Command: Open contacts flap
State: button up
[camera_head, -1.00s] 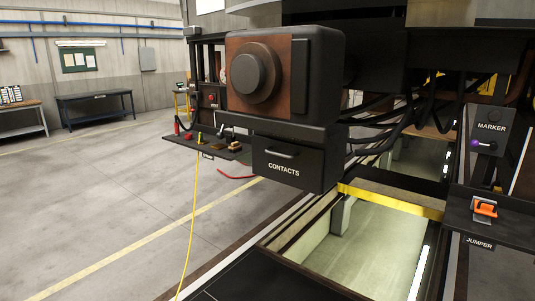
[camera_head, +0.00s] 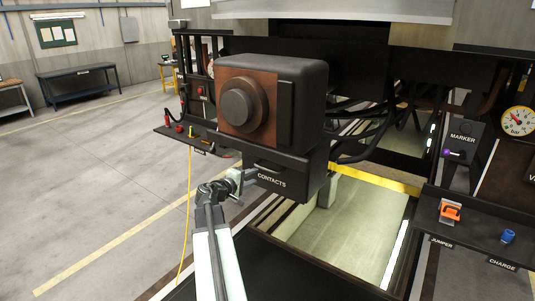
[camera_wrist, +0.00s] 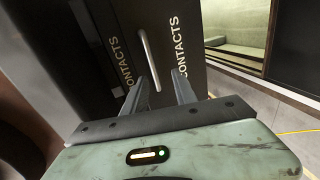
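The contacts flap (camera_head: 291,191) is a dark panel under the coupler box, with a pale bar handle (camera_head: 268,167) above a CONTACTS label. It looks shut. My gripper (camera_head: 243,178) is at the flap's left side in the head view and covers part of it. In the wrist view, the fingers (camera_wrist: 160,80) are apart, with the lower end of the handle (camera_wrist: 149,58) lined up between them. No grip on the handle shows, and I cannot tell whether they touch. CONTACTS lettering appears on both sides of the handle there.
The coupler box (camera_head: 300,75) with a round knob is just above the flap. A shelf (camera_head: 180,138) with small parts is to the left, with a hanging yellow cable (camera_head: 188,210). Hoses are behind; an orange jumper (camera_head: 449,211) and blue charge fitting (camera_head: 507,236) are right.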

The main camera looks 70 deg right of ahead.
aim_at(265, 169)
jog(key=x, duration=0.3)
jog(key=r+b+x, duration=0.1)
jog(key=x, duration=0.2)
jog(key=s+x, duration=0.1)
jog(key=x, duration=0.2)
jog(key=shift+r+b, duration=0.2)
jog(key=shift+b, duration=0.2)
grip_shut()
dwell(0.9)
